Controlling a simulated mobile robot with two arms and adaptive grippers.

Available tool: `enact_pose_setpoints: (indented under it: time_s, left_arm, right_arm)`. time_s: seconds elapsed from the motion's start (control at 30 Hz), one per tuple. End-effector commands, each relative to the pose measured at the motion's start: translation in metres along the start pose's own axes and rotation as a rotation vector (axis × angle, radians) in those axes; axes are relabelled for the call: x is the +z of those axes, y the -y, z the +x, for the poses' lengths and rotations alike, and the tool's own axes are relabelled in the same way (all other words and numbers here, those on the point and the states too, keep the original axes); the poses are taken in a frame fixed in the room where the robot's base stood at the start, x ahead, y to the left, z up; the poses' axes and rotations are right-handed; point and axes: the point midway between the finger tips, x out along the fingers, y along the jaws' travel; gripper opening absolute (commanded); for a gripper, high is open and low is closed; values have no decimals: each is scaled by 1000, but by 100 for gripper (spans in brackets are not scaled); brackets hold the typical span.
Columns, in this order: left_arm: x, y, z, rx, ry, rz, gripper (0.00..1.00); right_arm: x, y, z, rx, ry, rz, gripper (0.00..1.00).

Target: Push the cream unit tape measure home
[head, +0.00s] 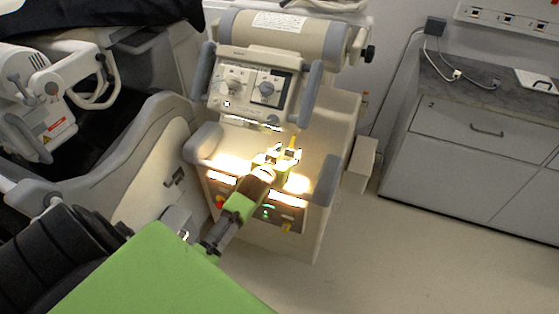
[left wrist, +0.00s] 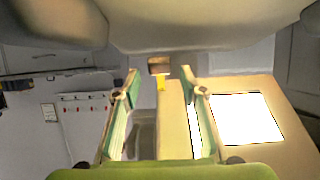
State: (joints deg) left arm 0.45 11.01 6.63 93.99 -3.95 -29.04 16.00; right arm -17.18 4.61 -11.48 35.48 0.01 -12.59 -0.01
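The cream unit (head: 335,130) is a covered cart in the middle of the head view, with a grey control panel (head: 252,87). My left gripper (head: 288,152) is at its front, over a brightly lit ledge below the panel. In the left wrist view its two green fingers (left wrist: 160,84) are apart, with nothing visibly clamped. A small brown block with a yellow tab (left wrist: 160,67) shows between and beyond the fingertips, apparently the tape measure. In the head view a bit of yellow (head: 294,140) shows by the fingertips; the gripper hides most of it. My right gripper is not in view.
Grey bumper handles (head: 323,192) flank the ledge. Another cream machine (head: 35,90) stands close on the left. A grey cabinet (head: 480,145) stands at the right, with bare floor (head: 400,260) in front of it.

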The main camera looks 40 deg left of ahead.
Motion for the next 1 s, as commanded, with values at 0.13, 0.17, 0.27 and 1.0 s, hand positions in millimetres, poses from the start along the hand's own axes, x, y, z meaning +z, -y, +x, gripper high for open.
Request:
enact_pose_setpoints:
  time_s: [0.13, 0.17, 0.27, 1.0]
  left_arm:
    - [1, 0, -28, 0, 1, -1, 39]
    - [1, 0, -34, 1, 0, -1, 39]
    - [0, 0, -50, 0, 0, -1, 39]
    - [15, -1, -74, 3, 21, 4, 39]
  right_arm:
    - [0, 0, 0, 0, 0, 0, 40]
    - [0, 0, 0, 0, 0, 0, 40]
    - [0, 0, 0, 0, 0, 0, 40]
    - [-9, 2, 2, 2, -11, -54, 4]
